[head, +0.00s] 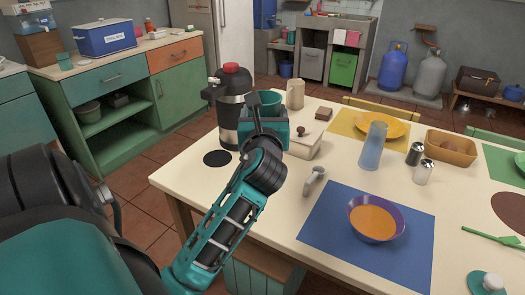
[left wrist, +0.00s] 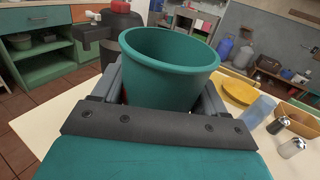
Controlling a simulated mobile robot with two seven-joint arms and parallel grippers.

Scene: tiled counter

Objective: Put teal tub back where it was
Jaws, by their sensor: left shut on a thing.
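The teal tub (left wrist: 170,70) fills the middle of the left wrist view, upright with its open rim facing up. It looks empty as far as I can see inside. My left gripper (left wrist: 165,100) is shut on it, with one finger on each side. In the head view the tub (head: 270,97) shows only in part behind my left gripper (head: 266,112), over the far left part of the table. I cannot tell whether its base touches the tabletop. My right gripper is in neither view.
A black-and-steel flask (head: 229,125) stands just left of the tub, near a black disc (head: 217,158). A cream lidded box (head: 305,147) and a beige canister (head: 295,94) are close on the right. A blue mat (head: 330,245) holds a purple bowl (head: 375,235). Bare tabletop (head: 255,215) lies in front.

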